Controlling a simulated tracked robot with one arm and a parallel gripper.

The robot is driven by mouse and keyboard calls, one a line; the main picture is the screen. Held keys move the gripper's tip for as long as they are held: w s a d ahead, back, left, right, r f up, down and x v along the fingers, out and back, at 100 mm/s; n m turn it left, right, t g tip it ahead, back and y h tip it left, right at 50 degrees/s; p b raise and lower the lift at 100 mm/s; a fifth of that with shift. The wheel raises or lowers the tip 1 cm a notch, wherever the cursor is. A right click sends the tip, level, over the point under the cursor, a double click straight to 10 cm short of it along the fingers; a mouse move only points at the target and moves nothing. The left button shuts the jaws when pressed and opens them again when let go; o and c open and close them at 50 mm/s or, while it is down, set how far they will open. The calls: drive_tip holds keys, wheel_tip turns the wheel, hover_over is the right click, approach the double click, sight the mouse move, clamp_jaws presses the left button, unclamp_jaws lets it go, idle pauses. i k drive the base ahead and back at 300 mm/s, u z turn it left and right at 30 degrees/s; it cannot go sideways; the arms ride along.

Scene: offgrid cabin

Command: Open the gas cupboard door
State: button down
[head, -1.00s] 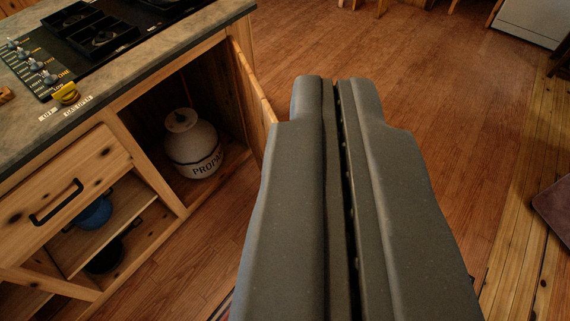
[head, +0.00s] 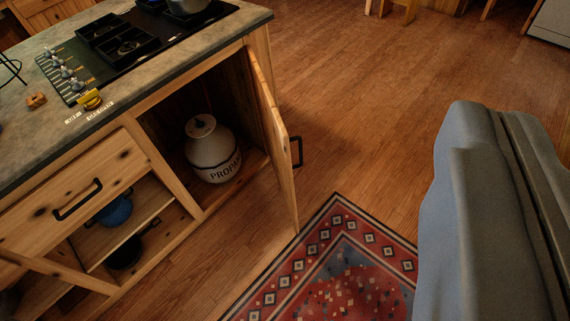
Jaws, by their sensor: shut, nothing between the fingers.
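The gas cupboard door (head: 279,150) is a wooden panel, seen nearly edge-on. It stands swung out from the cabinet, with its dark handle (head: 297,152) on its right face. Behind the opening, a white propane tank (head: 212,152) stands on the cupboard floor. My gripper (head: 490,112) is at the right of the view, shut and empty. It is apart from the door, with bare floor and rug showing between them.
A patterned rug (head: 335,270) lies on the wood floor in front of the door. The counter (head: 140,80) holds a black stove (head: 122,45) with knobs and a yellow valve handle (head: 90,99). A drawer (head: 75,190) and open shelves with pots are left of the cupboard. The floor beyond the door is clear.

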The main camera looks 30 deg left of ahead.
sight(282, 148)
drive_tip(key=i, duration=0.95)
drive_tip(key=u, duration=0.05)
